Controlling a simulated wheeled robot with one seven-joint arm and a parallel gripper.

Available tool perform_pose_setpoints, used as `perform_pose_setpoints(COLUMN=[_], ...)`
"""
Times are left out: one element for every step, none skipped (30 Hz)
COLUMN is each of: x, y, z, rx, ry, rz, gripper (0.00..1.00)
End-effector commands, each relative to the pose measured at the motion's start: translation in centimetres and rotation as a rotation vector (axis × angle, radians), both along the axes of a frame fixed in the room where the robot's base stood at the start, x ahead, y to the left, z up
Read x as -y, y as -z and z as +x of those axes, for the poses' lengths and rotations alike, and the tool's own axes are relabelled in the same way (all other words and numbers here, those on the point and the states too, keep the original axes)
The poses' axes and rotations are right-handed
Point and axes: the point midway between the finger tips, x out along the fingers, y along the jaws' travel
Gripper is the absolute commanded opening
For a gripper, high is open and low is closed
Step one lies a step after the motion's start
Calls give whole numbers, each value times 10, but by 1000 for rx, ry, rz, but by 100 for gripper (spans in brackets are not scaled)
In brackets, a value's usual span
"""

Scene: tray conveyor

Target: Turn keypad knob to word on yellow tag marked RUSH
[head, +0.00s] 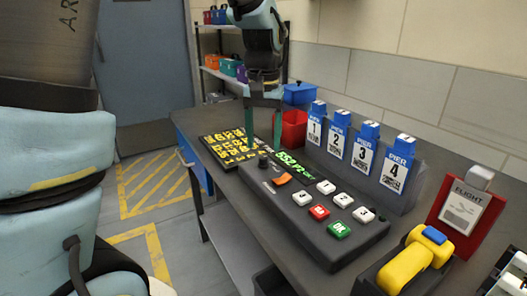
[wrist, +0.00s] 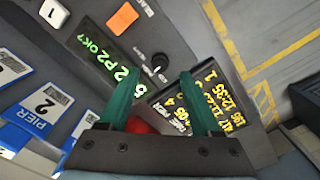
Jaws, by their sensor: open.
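The keypad (head: 305,215) is a dark sloped console on the bench, with a small black knob (head: 263,160) at its far end. The knob also shows in the wrist view (wrist: 159,60), with a pale mark and small lettering beside it that I cannot read. My gripper (head: 263,146) is open, pointing down over the knob end. In the wrist view its green fingers (wrist: 158,74) are apart, with the knob just beyond the gap between the tips and nothing held. The keypad display (wrist: 103,62) shows green text ending "P2 OK?". I see no yellow tag marked RUSH in either view.
An orange button (head: 282,180) and white, red and green keys lie nearer on the keypad. A board with yellow text (head: 225,148) is beyond the knob. Blue PIER holders (head: 367,145) stand behind. A red FLIGHT stand (head: 462,212) and yellow device (head: 403,268) are at right.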

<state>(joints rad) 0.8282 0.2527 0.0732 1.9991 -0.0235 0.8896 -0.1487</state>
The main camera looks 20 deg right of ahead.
Motion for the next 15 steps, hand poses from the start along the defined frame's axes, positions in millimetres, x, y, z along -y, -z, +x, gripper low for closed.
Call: perform_pose_setpoints(x=[0, 0, 0, 0, 0, 0, 0, 0, 0, 0, 0, 0, 0, 0, 0], y=[-12, -18, -25, -31, -36, -43, -47, -51, -55, -58, -60, -63, -64, -65, -66], z=[1, 0, 1, 1, 1, 0, 0, 0, 1, 0, 0, 0, 0, 0, 0], rx=[4, 4, 3, 3, 3, 3, 2, 2, 2, 2, 1, 1, 1, 1, 0], ry=[0, 0, 0, 0, 0, 0, -1, -1, -1, -1, -1, -1, -1, -1, -1], rz=[-4, -4, -3, -2, -2, -2, -2, -1, -2, -1, -1, -1, -1, -1, 0], gripper=[65, 65, 65, 65, 65, 65, 65, 65, 65, 65, 65, 65, 65, 65, 65])
